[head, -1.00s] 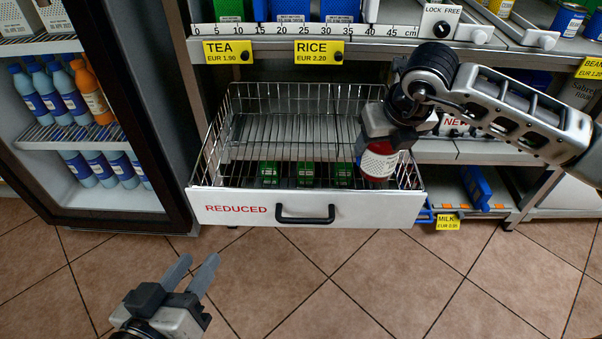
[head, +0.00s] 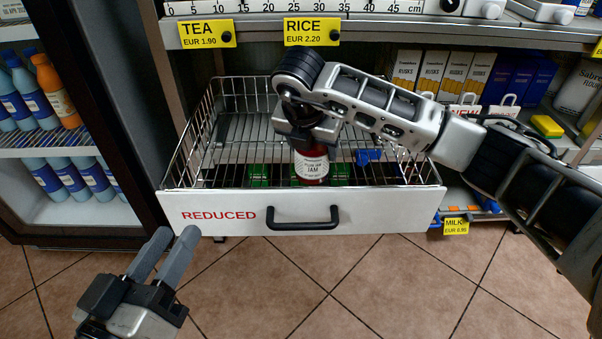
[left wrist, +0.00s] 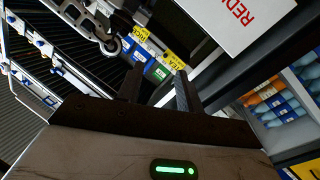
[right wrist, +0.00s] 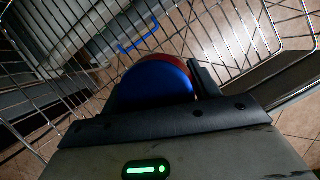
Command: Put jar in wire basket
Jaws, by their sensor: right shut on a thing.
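A red jar (head: 311,168) with a white label is upright in my right gripper (head: 308,145), which is shut on it. In the right wrist view the jar's blue lid (right wrist: 157,82) shows between the fingers. The wire basket (head: 185,165) has a white front panel marked REDUCED and a black handle. The jar is over or inside the basket's front middle part, just behind the panel; I cannot tell whether it touches the floor. My left gripper (head: 166,258) is open and empty, low in front of the basket's left side.
Green packs (head: 259,175) lie in the basket near its front, beside the jar. A blue item (head: 368,156) shows at its right. A fridge with bottles (head: 55,90) stands at the left. The shelf edge (head: 370,30) with price tags runs above the basket's back.

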